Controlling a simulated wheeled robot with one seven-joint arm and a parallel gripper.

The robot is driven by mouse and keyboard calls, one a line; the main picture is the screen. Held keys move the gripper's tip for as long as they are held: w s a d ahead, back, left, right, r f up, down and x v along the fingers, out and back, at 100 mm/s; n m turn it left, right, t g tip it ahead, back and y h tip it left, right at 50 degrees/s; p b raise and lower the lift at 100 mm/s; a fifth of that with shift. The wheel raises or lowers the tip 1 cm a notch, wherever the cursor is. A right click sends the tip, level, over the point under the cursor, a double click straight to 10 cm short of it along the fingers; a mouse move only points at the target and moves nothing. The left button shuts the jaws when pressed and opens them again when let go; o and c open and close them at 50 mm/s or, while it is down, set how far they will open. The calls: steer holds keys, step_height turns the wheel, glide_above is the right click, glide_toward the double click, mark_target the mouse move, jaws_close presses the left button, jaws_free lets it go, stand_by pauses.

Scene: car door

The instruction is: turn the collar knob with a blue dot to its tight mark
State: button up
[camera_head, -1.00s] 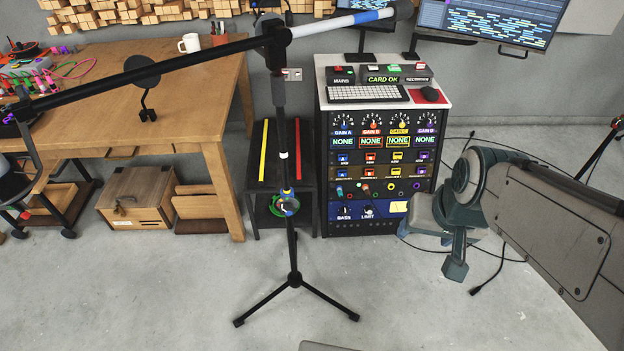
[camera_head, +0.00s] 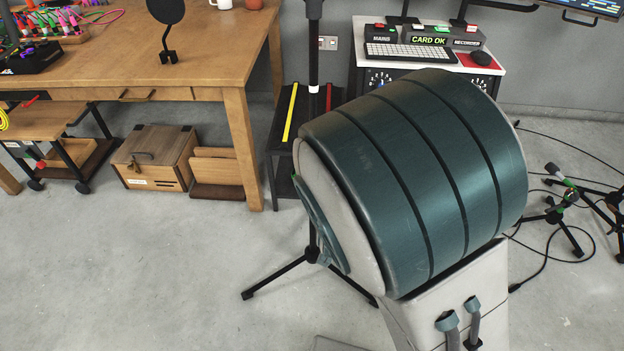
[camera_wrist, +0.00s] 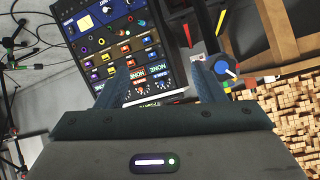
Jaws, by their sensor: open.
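The microphone stand (camera_head: 314,75) stands upright in the head view; my arm covers its middle, where the collar is, so the knob is hidden there. In the wrist view a round blue knob (camera_wrist: 227,67) with a white pointer sits at the right, against a ring with coloured patches, one of them orange-red. I take it for the collar knob; its blue dot and tight mark are too small to make out. My gripper (camera_wrist: 158,75) is open and empty, its two fingers apart. The knob is just right of the right finger in the picture, not between the fingers.
The equipment rack (camera_wrist: 115,45) lies behind the fingers in the wrist view. A wooden table (camera_head: 170,62) with a wooden box (camera_head: 155,165) beneath it is at left. A low black side table (camera_head: 283,150) is behind the stand. Small stands and cables (camera_head: 570,205) are at right.

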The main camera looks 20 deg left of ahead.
steer(key=s+a+n+t+y+b, duration=0.3)
steer(key=a+t+b, duration=0.3)
steer(key=a+t, duration=0.15)
steer(key=b+x, duration=0.3)
steer(key=x, duration=1)
steer(key=shift+w+f+g+b, duration=0.25)
steer(key=shift+f+g+b, duration=0.1)
steer(key=shift+f, duration=0.25)
steer(key=c, duration=1)
